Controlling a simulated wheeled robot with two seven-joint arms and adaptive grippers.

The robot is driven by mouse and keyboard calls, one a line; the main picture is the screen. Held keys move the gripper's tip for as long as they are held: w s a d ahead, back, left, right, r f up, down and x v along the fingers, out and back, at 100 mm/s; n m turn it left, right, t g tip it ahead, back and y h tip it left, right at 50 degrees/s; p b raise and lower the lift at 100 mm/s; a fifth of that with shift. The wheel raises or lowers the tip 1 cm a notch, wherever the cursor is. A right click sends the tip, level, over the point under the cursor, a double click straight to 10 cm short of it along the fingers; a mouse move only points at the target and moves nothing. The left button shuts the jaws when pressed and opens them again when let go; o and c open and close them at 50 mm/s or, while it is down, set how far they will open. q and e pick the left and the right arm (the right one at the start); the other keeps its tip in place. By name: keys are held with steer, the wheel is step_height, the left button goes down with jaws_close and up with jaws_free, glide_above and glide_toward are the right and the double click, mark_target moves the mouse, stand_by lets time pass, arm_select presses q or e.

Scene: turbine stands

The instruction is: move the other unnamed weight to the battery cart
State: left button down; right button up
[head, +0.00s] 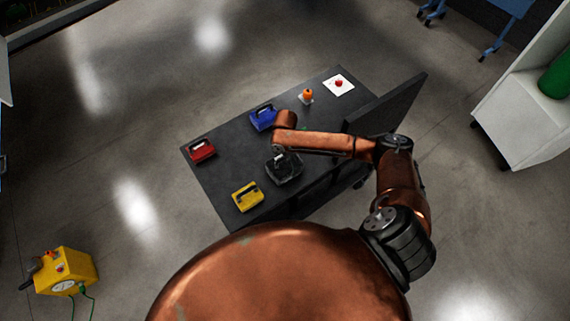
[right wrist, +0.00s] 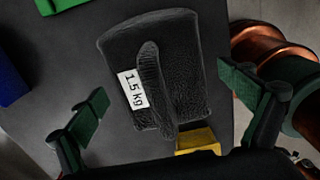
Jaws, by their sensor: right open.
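A black weight (head: 284,170) with a handle and a "1.5 kg" label sits on the dark tabletop (head: 225,182). It fills the middle of the right wrist view (right wrist: 185,75). My right gripper (right wrist: 163,87) is open, with its green fingers on either side of the weight and apart from it. In the head view the right gripper (head: 281,156) is over the weight and partly covers it. Red (head: 202,149), blue (head: 263,118) and yellow (head: 247,196) weights stand around it. I cannot tell which thing is the battery cart. My left gripper is not in view.
An orange item (head: 308,96) and a white plate with a red button (head: 339,84) are at the table's far end. A dark upright panel (head: 390,104) borders its right side. A green object (right wrist: 60,4) shows at the wrist view's top. A yellow box (head: 66,270) stands on the floor.

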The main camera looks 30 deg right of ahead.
step_height(320, 180, up, 10)
steer(key=shift+r, duration=0.15)
stand_by(0.3)
